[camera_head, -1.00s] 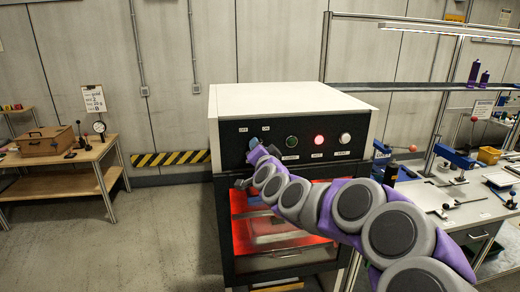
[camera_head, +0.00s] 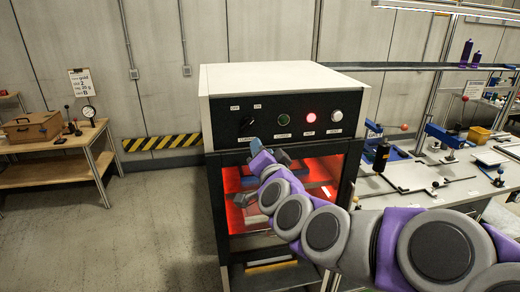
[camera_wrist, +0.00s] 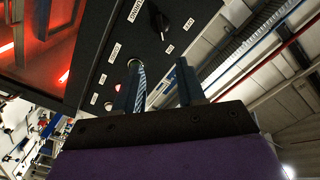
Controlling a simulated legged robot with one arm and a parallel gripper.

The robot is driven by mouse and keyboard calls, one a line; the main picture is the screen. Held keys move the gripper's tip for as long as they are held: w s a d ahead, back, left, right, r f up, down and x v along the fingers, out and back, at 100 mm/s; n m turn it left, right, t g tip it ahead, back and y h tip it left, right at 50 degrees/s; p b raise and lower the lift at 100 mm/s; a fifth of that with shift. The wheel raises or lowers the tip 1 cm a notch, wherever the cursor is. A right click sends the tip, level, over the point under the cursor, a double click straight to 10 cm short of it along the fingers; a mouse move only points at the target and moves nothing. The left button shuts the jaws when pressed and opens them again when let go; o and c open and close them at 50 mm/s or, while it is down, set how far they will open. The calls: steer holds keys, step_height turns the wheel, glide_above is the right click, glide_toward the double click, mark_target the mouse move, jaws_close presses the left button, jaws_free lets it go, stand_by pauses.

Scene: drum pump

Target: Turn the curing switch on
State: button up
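The curing switch is a black rotary knob (camera_head: 247,123) at the left of the oven's dark control panel, below OFF and ON labels. Its pointer seems tilted up and right, toward ON, but it is small. The knob also shows in the wrist view (camera_wrist: 158,19), ahead of the fingers and apart from them. My gripper (camera_head: 268,152) is just below the panel, in front of the upper edge of the oven opening. In the wrist view its two fingers (camera_wrist: 161,84) stand apart with nothing between them.
The panel also has a green button (camera_head: 283,119), a lit red lamp (camera_head: 310,116) and a white button (camera_head: 336,115). The oven chamber (camera_head: 235,208) below glows red. A workbench (camera_head: 400,190) with tools stands at right; a wooden table (camera_head: 70,172) at left. Floor between is clear.

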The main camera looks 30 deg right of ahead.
steer(key=shift+s+a+b, duration=0.2)
steer(key=shift+s+b, duration=0.2)
steer(key=shift+s, duration=0.3)
steer(key=shift+f, duration=0.1)
steer(key=s+a+f+n+g+y, duration=0.4)
steer(key=a+f+n, duration=0.1)
steer(key=a+f, duration=0.25)
steer(key=s+a+f+n+g+y, duration=0.4)
steer(key=a+f, duration=0.3)
steer(key=a, duration=0.2)
steer(key=s+f+n+g+h, duration=0.1)
steer(key=s+f+g, duration=0.1)
steer(key=s, duration=0.6)
steer(key=s+d+f+n+g+h, duration=0.1)
steer(key=s+f+g, duration=0.2)
steer(key=s+g, duration=0.2)
steer(key=s+f+n+g+h, duration=0.1)
steer(key=s+f+g, duration=0.2)
steer(key=s, duration=0.9)
steer(key=shift+d+g, duration=0.15)
steer(key=shift+g, duration=0.45)
